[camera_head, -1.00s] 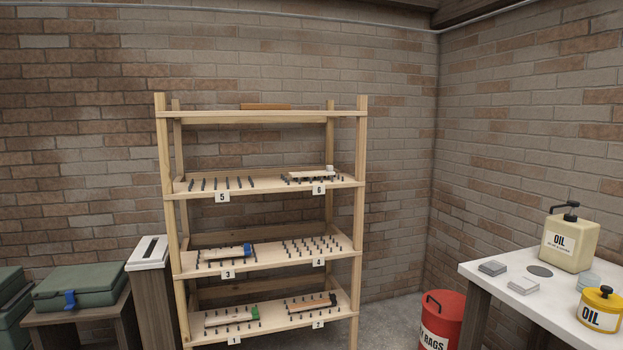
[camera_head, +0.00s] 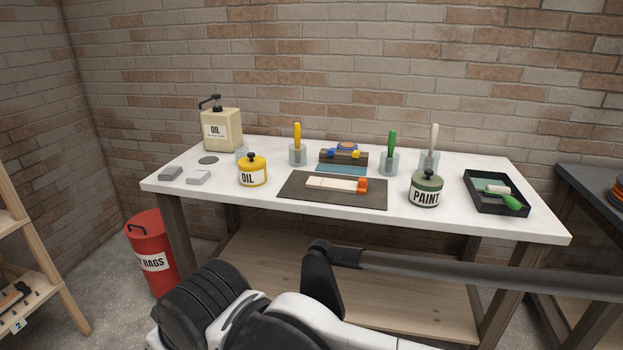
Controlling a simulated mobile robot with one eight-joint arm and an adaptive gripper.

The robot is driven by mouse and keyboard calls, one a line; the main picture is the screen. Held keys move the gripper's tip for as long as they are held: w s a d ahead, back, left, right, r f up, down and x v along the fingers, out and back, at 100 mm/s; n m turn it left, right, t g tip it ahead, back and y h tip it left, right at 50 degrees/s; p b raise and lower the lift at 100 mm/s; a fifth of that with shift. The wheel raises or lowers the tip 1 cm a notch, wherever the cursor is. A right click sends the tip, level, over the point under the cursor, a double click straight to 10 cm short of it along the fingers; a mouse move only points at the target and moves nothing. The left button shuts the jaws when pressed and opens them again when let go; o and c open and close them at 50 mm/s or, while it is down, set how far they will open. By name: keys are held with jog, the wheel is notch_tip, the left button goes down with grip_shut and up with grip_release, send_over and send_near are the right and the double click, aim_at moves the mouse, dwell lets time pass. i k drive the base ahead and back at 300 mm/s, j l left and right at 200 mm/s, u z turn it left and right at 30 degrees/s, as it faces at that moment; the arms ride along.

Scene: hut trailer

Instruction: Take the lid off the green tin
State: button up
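The green tin (camera_head: 426,193) stands upright on the white table, right of the middle, with a white PAINT label. Its dark green lid (camera_head: 427,177) with a black knob is on top. My arm crosses the bottom of the view, in front of and below the table top. My gripper is not in view, so I cannot see what it holds.
On the white table (camera_head: 477,222) stand a yellow OIL tin (camera_head: 252,171), a beige oil can (camera_head: 221,131), a dark mat (camera_head: 290,189) with an orange-ended tool (camera_head: 336,184), cups with handles, and a black roller tray (camera_head: 511,208). A red rags bin (camera_head: 151,262) stands left.

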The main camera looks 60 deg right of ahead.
aim_at(427, 178)
jog(key=z, duration=2.7)
jog(key=i+j+z, duration=0.1)
jog(key=i, duration=0.35)
jog(key=i+j+z, duration=0.1)
jog(key=i+j, duration=0.2)
jog(key=i, duration=0.15)
jog(key=i+j+z, duration=0.1)
jog(key=i, duration=0.3)
jog(key=j, duration=0.1)
